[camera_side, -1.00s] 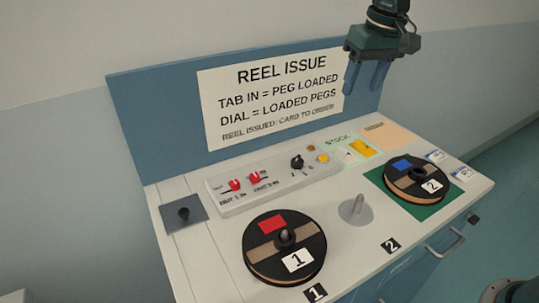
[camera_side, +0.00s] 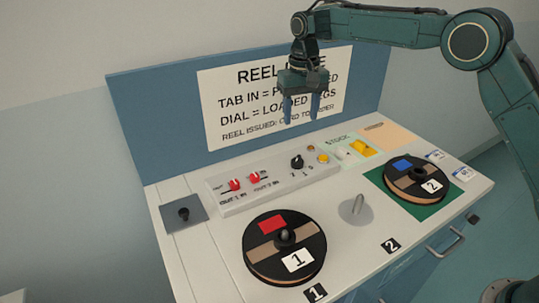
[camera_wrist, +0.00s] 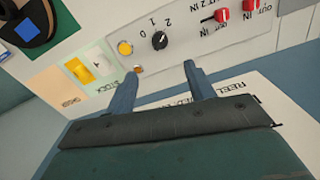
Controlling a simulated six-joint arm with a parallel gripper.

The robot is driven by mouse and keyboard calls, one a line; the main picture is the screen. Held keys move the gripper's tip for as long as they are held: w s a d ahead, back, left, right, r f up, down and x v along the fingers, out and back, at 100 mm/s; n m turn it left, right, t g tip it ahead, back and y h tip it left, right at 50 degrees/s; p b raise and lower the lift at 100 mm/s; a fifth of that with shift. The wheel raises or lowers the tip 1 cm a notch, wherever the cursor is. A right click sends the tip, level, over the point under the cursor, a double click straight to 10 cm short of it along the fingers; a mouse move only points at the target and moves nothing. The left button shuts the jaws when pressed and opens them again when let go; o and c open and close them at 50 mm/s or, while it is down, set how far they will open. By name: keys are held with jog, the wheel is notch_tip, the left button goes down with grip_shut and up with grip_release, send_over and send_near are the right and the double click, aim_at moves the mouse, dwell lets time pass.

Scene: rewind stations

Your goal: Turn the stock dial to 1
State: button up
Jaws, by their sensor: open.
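The stock dial (camera_side: 297,162) is a small black knob on the raised light panel. In the wrist view the dial (camera_wrist: 159,40) has the marks 0, 1 and 2 around it, seen upside down. Which mark its pointer faces is too small to tell. My gripper (camera_side: 302,120) hangs above the dial with its fingers pointing down, apart from it. In the wrist view the two blue fingers of my gripper (camera_wrist: 160,68) are spread and empty, with the dial showing just beyond the gap.
Two red tabs (camera_side: 244,181) sit left of the dial, and a yellow button (camera_side: 323,158) sits to its right. Reel 1 (camera_side: 262,255) is on a peg at the front. Reel 2 (camera_side: 402,190) lies on a green mat. The sign board (camera_side: 225,120) rises behind.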

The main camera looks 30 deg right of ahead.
aim_at(297, 158)
notch_tip(297, 158, down, 14)
jog(key=shift+r, duration=0.1)
dwell(0.9)
jog(key=shift+c, duration=0.4)
jog(key=c, duration=0.9)
